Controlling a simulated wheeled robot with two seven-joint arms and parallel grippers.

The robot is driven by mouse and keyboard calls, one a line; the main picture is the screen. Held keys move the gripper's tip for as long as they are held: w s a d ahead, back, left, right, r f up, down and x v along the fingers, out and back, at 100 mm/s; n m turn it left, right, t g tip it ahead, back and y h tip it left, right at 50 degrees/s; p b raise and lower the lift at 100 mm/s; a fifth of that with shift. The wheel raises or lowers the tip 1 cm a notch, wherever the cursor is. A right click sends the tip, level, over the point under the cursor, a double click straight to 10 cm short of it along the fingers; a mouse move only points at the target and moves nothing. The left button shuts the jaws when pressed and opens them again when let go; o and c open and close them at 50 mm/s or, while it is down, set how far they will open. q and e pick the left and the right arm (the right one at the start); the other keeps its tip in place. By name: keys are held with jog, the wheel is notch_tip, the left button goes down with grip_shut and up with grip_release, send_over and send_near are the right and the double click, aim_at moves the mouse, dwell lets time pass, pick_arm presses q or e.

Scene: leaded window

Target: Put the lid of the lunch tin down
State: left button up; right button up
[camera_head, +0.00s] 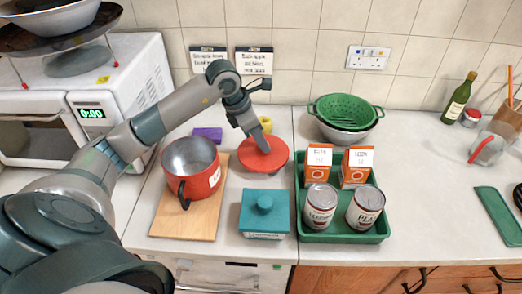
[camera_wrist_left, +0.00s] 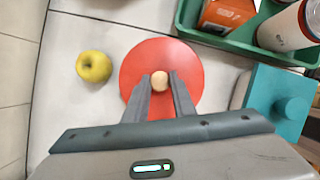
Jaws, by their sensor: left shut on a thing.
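My left gripper (camera_head: 259,143) is shut on the pale knob (camera_wrist_left: 160,80) of a round red lid (camera_head: 270,160). The lid also shows in the left wrist view (camera_wrist_left: 138,62), its face up. I cannot tell whether it touches the counter or hangs just above it. A square teal tin (camera_head: 252,222) with a label stands in front of it, its teal knobbed lid (camera_head: 264,203) on top. The teal lid shows at the right of the left wrist view (camera_wrist_left: 292,108). My right gripper is not in view.
An open red pot (camera_head: 208,182) stands on a wooden board (camera_head: 184,224) to the left. A green tray (camera_head: 342,236) with cartons and cans is to the right. A yellow apple (camera_wrist_left: 94,67) and a purple block (camera_head: 208,134) lie behind. A green colander (camera_head: 345,112) stands at the back.

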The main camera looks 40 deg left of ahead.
aim_at(261, 151)
pick_arm(q)
jog(key=shift+f, duration=0.1)
jog(key=shift+f+b, duration=0.95)
jog(key=shift+f, duration=0.85)
jog(key=shift+f, duration=0.1)
jog(key=o, duration=1.1)
jog(key=shift+c, duration=0.2)
